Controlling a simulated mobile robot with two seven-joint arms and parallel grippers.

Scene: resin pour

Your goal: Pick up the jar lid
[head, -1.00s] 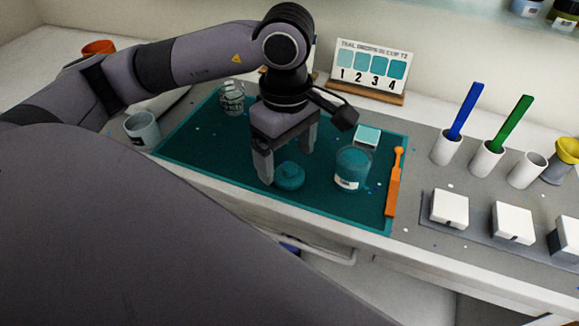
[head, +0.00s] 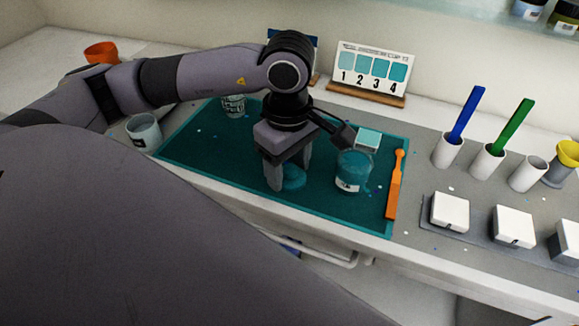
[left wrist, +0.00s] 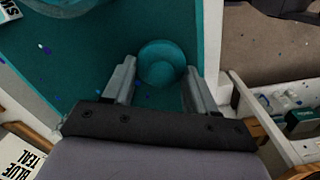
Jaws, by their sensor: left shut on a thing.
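The jar lid (head: 293,180) is a round teal piece with a smaller raised top, low at the teal mat (head: 225,159). It also shows in the left wrist view (left wrist: 162,66), between the two fingers. My left gripper (head: 288,176) points down and is shut on the lid, with a finger on either side. I cannot tell whether the lid still touches the mat. A clear jar (head: 352,174) with teal contents and a white label stands right of the gripper. My right gripper is not in view.
An orange tool (head: 395,186) lies at the mat's right edge. A glass jar (head: 233,106) and a grey cup (head: 144,131) stand to the left. A numbered colour card (head: 369,68) stands behind. White boxes (head: 449,210) and cups (head: 447,148) are at the right.

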